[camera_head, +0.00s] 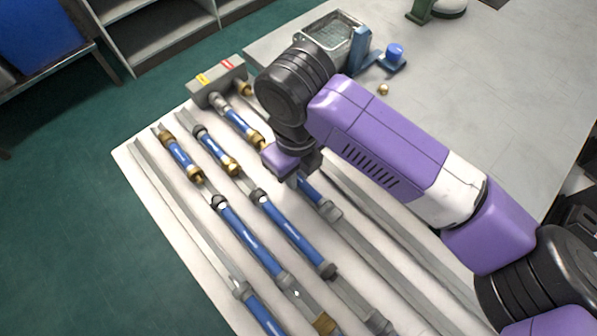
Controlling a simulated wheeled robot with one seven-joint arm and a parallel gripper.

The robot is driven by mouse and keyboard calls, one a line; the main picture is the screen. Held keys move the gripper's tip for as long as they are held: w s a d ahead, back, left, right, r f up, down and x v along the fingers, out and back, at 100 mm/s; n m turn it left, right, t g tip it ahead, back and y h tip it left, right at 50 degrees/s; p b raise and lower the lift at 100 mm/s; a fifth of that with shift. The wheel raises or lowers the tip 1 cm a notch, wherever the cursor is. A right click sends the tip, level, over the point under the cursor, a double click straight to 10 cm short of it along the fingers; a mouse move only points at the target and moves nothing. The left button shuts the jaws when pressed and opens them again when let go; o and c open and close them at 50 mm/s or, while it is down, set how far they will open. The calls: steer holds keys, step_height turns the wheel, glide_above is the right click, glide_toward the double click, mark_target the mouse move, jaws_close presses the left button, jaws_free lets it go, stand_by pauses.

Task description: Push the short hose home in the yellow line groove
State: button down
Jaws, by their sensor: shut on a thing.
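A pale panel (140,152) carries several parallel grey grooves with blue hoses along them. My gripper (294,178) is low over the panel, shut on a short blue hose (311,190) with a grey end fitting (331,212). My wrist hides the hose's far end, and I cannot tell how deep the hose sits in its groove. A grey block (217,84) at the panel's far end bears a yellow mark (202,79) and a red mark (228,65). Another short blue hose (239,126) with a brass fitting (257,142) runs from the block toward my gripper.
Short hoses with brass ends (181,157) and longer blue hoses (248,238) lie left of my gripper. A wire-mesh tray (331,33), a blue-knobbed piece (394,53) and a small brass part (383,90) are on the table behind. The right of the table is clear.

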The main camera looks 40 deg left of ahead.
steer(key=shift+a, duration=0.85)
steer(key=c, duration=1.2)
jaws_free()
steer(key=shift+c, duration=0.2)
steer(key=shift+r, duration=3.9)
